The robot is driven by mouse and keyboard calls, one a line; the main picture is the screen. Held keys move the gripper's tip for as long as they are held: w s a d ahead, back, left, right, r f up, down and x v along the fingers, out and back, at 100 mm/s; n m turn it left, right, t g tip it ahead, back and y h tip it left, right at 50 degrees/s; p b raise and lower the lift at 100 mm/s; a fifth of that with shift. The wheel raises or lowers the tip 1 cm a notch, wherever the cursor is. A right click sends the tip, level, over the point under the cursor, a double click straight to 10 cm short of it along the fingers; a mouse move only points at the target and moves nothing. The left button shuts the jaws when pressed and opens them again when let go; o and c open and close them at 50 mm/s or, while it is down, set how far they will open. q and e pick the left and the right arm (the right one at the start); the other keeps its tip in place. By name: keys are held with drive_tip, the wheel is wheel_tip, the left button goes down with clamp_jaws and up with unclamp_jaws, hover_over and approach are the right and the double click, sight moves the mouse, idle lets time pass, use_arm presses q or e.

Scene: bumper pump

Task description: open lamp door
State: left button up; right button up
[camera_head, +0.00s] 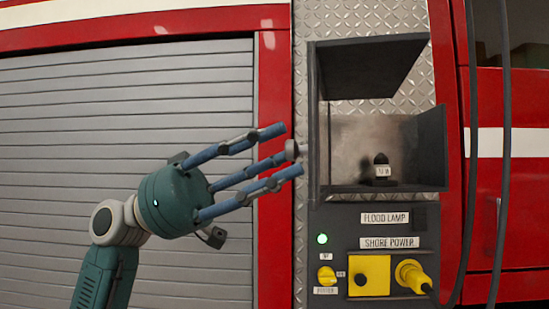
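The lamp box (318,150) is a dark open-fronted housing on the truck's panel, above the FLOOD LAMP label (385,218). A dark flap (370,66) at its top looks like the lamp door, raised and tilted. Inside sits a black knob-like switch (380,160) with a small white label. My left gripper (283,152) is teal with straight, spread blue fingers, to the left of the box. My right gripper is not in view.
Below the box are a green light (322,239), a yellow rotary switch (327,276), a yellow cover (370,276) and a yellow plug (411,274). Dark hoses (505,150) hang at the right. A grey roller shutter (130,110) fills the left.

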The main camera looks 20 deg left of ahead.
use_arm(q)
drive_tip(key=shift+a+f, duration=0.1)
drive_tip(key=shift+a, duration=0.1)
drive_tip(key=v, duration=1.1)
drive_tip(key=shift+a, duration=0.25)
drive_tip(key=shift+f, duration=0.1)
